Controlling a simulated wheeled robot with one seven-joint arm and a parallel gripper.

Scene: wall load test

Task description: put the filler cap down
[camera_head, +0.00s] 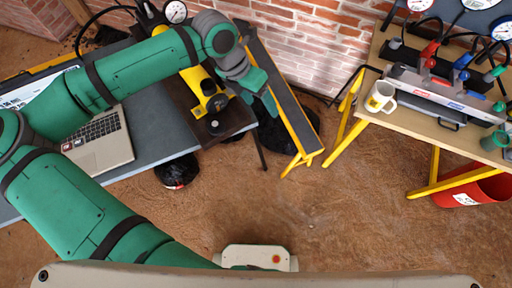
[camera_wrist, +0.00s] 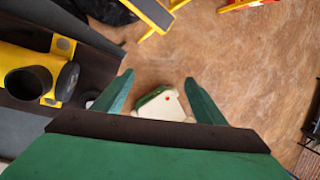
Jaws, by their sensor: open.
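My gripper (camera_head: 262,90) is open, with its two green fingers apart in the wrist view (camera_wrist: 159,78). Nothing shows held between them; the floor lies beyond. A small dark round piece (camera_head: 215,125), which looks like the filler cap, lies on the dark tray (camera_head: 240,119) near its front edge, beside the yellow pump (camera_head: 196,84). In the wrist view, a rounded grey piece (camera_wrist: 91,97) shows partly behind the left finger; I cannot tell surely that it is the cap. My gripper is to the right of the pump, past the tray's edge.
The grey table (camera_head: 160,135) carries a laptop (camera_head: 100,140). A yellow-legged narrow stand (camera_head: 290,108) is to the right of my gripper. A wooden bench (camera_head: 395,110) with a mug (camera_head: 381,97) and gauges stands at right, a red bucket (camera_head: 480,190) below it. The middle floor is clear.

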